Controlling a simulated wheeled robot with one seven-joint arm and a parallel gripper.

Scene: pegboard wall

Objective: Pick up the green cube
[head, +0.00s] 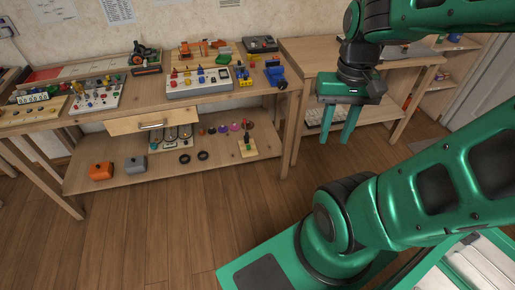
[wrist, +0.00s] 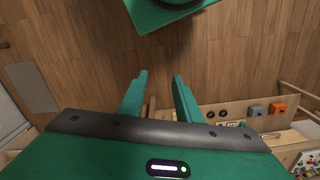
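A small green block (head: 224,59) sits toward the back of the left workbench, behind a white panel, in the head view. It is too small and partly covered to tell whether it is the green cube. No green cube shows clearly in the wrist view. My gripper (head: 338,128) hangs fingers down in front of the right workbench, to the right of the block and well apart from it. Its two green fingers are spread with nothing between them; they also show in the wrist view.
The left workbench (head: 140,97) carries a white panel (head: 198,84), a blue object (head: 275,72) and other parts. Its lower shelf holds an orange box (head: 101,171) and a grey box (head: 135,163). A right workbench (head: 310,52) stands behind my gripper.

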